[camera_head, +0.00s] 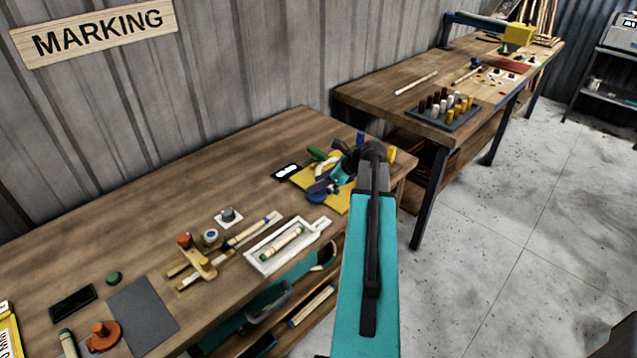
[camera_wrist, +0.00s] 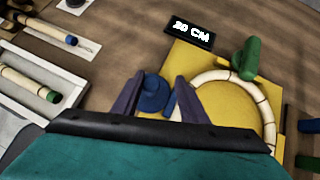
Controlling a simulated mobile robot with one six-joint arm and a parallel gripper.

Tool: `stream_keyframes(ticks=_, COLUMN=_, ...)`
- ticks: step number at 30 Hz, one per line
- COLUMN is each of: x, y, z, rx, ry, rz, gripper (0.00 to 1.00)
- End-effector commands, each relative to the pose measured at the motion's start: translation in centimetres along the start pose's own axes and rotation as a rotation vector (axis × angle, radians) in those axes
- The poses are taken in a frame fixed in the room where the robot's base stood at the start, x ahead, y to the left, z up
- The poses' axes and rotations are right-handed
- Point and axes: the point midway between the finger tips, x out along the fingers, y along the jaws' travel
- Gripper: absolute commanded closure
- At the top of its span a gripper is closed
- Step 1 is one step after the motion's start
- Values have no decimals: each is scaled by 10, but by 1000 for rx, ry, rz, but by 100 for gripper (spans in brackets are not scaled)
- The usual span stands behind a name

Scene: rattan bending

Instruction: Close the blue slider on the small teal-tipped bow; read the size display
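The blue slider (camera_wrist: 154,94) has a round knob and sits on the yellow board (camera_wrist: 204,75). A pale, jointed bow (camera_wrist: 262,100) curves across the board. Its teal tip cannot be made out; its lower part is hidden behind my gripper. My gripper (camera_wrist: 160,88) has its fingers apart on either side of the slider knob, with a small gap on the right. In the head view my gripper (camera_head: 345,165) is over the board. The black size display (camera_wrist: 190,31) seems to read "20 CM"; its first digit is blurred. It also shows in the head view (camera_head: 286,172), unreadable.
A white tray with a green-tipped stick (camera_head: 284,245) lies left of the board. A wooden jig (camera_head: 192,262) stands farther left. Another bench (camera_head: 400,95) stands beyond, with floor at right.

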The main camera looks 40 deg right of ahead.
Motion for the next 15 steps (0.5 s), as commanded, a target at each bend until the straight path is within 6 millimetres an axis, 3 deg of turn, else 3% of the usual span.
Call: stream_keyframes(ticks=15, x=1, y=2, z=1, rx=-1, ry=-1, rz=4, gripper=62)
